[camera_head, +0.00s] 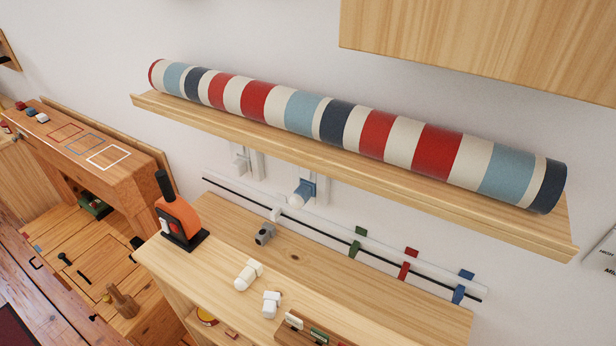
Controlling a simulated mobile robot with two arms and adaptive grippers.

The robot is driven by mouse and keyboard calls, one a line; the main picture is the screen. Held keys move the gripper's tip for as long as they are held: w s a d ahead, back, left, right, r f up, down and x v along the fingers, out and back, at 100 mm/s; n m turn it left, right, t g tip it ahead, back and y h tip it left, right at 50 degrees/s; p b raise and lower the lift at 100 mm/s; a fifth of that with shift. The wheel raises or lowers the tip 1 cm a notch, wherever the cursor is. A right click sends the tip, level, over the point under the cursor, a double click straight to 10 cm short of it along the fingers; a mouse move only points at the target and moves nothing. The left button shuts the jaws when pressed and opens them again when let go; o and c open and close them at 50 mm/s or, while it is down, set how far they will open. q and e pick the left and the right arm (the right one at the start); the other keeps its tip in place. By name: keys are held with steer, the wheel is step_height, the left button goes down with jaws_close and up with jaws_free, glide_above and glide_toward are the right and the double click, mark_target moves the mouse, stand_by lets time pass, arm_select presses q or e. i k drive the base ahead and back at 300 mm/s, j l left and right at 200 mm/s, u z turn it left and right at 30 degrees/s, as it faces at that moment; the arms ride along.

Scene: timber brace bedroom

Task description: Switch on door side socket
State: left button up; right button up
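Two white fittings sit on the wall just below the striped roll's shelf, their tops partly hidden by it. The left wall fitting (241,163) is a white plate with a white protruding part. The right wall fitting (322,190) is a white plate with a blue block (305,187) and a rounded white end on it. I cannot tell which is the door side socket, or whether either is switched on. No door is in view. Neither of my grippers is in view.
A wooden shelf (350,172) bearing a striped roll (330,122) juts out above the fittings. Below runs a rail (390,253) with coloured clips. The cabinet top (350,290) holds an orange and black object (178,218) and small white pieces (248,275).

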mark_target(303, 173)
steer(key=k+l, duration=0.15)
steer(key=k, duration=0.3)
steer(key=k+l, duration=0.2)
steer(key=k, duration=0.25)
steer(key=u, duration=0.05)
